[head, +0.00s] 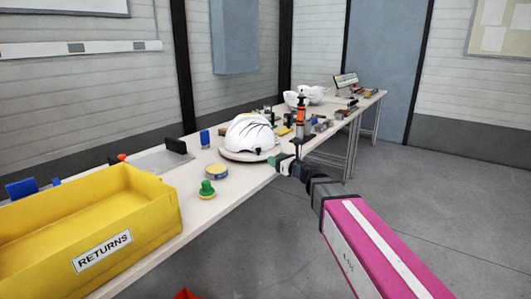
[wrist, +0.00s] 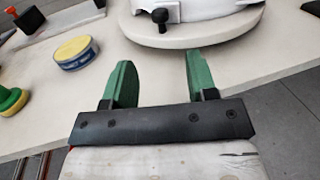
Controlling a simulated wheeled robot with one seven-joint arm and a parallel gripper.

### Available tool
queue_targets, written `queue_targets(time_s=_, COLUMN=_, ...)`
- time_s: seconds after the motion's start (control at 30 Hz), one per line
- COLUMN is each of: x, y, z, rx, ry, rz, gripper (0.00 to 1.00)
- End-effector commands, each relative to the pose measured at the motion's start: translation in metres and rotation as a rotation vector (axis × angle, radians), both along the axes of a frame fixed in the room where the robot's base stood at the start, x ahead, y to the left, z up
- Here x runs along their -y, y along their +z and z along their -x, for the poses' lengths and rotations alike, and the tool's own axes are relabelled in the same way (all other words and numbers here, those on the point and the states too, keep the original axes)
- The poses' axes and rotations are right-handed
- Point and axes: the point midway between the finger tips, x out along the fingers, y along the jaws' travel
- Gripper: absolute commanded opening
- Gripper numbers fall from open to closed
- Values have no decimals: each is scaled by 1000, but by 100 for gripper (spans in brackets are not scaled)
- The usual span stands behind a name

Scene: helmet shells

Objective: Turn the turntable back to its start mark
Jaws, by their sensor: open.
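The turntable (head: 248,156) is a round pale disc on the long table, with a white helmet shell (head: 250,134) with dark lines on it. In the wrist view the turntable (wrist: 190,38) is at the top, with a black knob (wrist: 160,17) standing up near its front edge. The helmet shell's lower edge shows behind the knob. My gripper (wrist: 152,75) has two green fingers, spread apart and empty. They point at the turntable's near rim, with a gap to it. In the head view my gripper (head: 283,163) is just right of the turntable. I cannot make out a start mark.
A yellow RETURNS bin (head: 140,222) stands at the table's near end. A green-knobbed item (head: 207,189) and a round yellow-and-blue tin (head: 217,171) sit left of the turntable. An orange-and-black tool (head: 300,117) and more helmet shells (head: 311,94) are beyond it. Open floor lies right of the table.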

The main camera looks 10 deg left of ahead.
Motion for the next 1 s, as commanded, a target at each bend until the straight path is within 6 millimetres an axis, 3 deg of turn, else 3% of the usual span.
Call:
queue_targets(time_s=0.27, x=-17, y=0, z=-14, rx=-2, ry=1, rz=-2, gripper=52)
queue_targets(time_s=0.7, x=-76, y=0, z=-58, rx=0, ry=1, rz=0, gripper=52)
queue_targets(time_s=1.0, x=-87, y=0, z=-64, rx=0, ry=0, rz=0, gripper=52)
